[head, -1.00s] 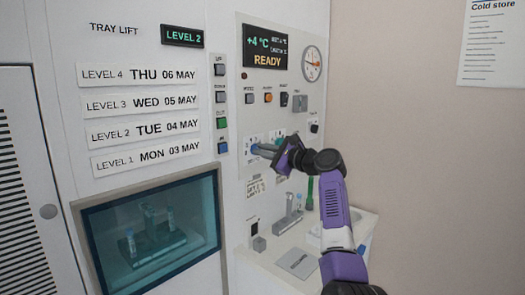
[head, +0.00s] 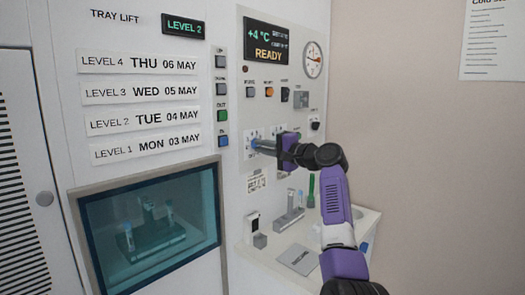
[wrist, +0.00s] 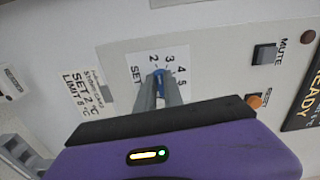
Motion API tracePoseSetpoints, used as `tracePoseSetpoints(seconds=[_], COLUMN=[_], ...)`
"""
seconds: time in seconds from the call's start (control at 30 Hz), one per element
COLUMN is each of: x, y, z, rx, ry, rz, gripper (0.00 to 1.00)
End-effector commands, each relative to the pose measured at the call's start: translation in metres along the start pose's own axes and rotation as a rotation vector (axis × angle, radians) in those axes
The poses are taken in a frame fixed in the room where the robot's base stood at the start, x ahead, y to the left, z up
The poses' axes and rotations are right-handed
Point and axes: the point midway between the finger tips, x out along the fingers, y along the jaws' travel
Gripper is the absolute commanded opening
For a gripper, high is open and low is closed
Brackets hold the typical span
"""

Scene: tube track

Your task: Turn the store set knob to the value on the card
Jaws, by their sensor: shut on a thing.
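The blue store set knob (wrist: 158,76) is on the panel beside a white scale plate (wrist: 176,52) marked SET with 2, 3, 4 and 5. My gripper (wrist: 160,88) has both grey fingers on the knob's sides and is shut on it. In the head view my gripper (head: 257,147) reaches the panel from the right, with the fingers hiding most of the knob. I cannot tell where the knob's pointer stands. The card (wrist: 84,90) reads SET 2 °C, LIMIT 5 °C. It also shows below the knob in the head view (head: 257,182).
A display (head: 266,43) shows +4 °C and READY.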

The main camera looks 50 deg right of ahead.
Motion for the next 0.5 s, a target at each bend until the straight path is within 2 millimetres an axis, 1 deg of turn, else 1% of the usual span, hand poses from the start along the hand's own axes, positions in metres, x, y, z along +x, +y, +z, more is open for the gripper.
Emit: tracePoseSetpoints(seconds=[0.03, 0.2, 0.5], x=[-0.0003, -0.0003, -0.0002], y=[0.0037, 0.0037, 0.0037], z=[0.0002, 0.0001, 0.0001], rx=[-0.021, -0.077, -0.107], ry=[-0.002, -0.002, -0.002], rz=[0.004, 0.004, 0.004], gripper=[0.00, 0.00, 0.00])
